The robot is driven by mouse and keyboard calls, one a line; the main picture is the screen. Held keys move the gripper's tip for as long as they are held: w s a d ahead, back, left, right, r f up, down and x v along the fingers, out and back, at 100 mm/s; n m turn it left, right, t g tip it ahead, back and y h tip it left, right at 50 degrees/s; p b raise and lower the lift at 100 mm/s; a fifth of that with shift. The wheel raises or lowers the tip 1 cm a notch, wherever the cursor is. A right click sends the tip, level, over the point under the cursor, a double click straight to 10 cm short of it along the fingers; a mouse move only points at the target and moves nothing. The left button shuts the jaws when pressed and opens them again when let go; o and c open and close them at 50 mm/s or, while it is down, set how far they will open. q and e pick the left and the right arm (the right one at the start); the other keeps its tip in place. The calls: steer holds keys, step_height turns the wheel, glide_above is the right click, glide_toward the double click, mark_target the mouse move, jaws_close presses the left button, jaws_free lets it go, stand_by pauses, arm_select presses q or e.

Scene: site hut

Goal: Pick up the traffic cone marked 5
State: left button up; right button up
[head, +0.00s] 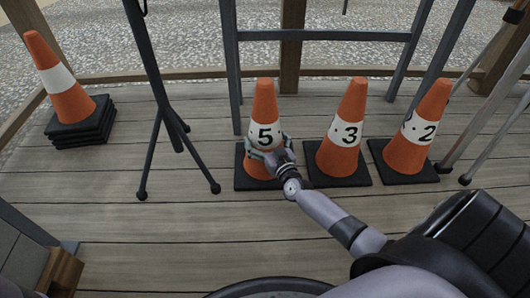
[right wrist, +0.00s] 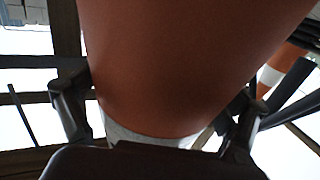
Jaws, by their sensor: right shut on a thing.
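The traffic cone marked 5 (head: 264,100) is orange with a white band and a black square base, upright on the wooden deck. My right gripper (head: 266,146) is at the front of this cone, at the lower edge of its white band, and is shut on it. In the right wrist view the cone's orange body (right wrist: 190,60) fills the middle, with a finger of my right gripper (right wrist: 158,115) on each side. My left gripper is not in view.
Cones marked 3 (head: 354,100) and 2 (head: 433,103) stand close by on the right. A stack of cones (head: 63,85) is at the far left. A black tripod stand (head: 167,100) is left of cone 5. A grey metal frame (head: 320,36) rises behind. Bare deck (head: 150,235) lies in front.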

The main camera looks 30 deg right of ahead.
steer(key=shift+d, duration=0.1)
steer(key=shift+c, duration=0.6)
steer(key=shift+r, duration=0.3)
steer(key=shift+c, duration=0.5)
steer(key=shift+f, duration=0.1)
